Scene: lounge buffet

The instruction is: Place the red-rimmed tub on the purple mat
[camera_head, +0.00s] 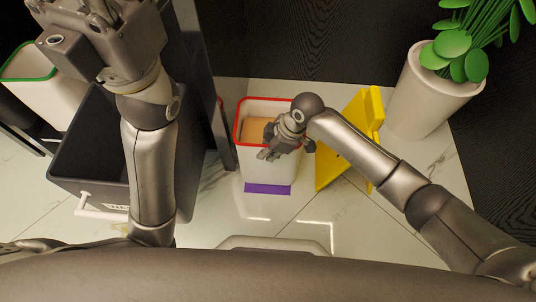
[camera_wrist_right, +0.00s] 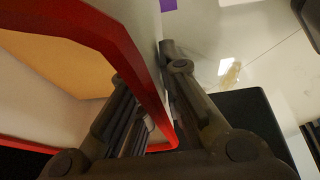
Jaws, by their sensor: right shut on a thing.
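The red-rimmed tub (camera_head: 255,174) is white and holds something tan. It stands upright in the middle of the head view. A strip of the purple mat (camera_head: 267,188) shows at the foot of its near side; the tub hides the rest. I cannot tell whether the tub rests on the mat or hangs just above it. My right gripper (camera_head: 270,145) is shut on the tub's near right rim. In the right wrist view its fingers lie either side of the red rim (camera_wrist_right: 132,47), and a purple corner (camera_wrist_right: 168,5) shows. My left gripper (camera_head: 85,18) is high at the upper left, partly cut off.
A yellow folding sign (camera_head: 342,158) stands close right of the tub. A potted plant (camera_head: 425,95) is further right. A dark bin (camera_head: 88,165) with a white handle and a green-rimmed tub (camera_head: 45,98) are at left.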

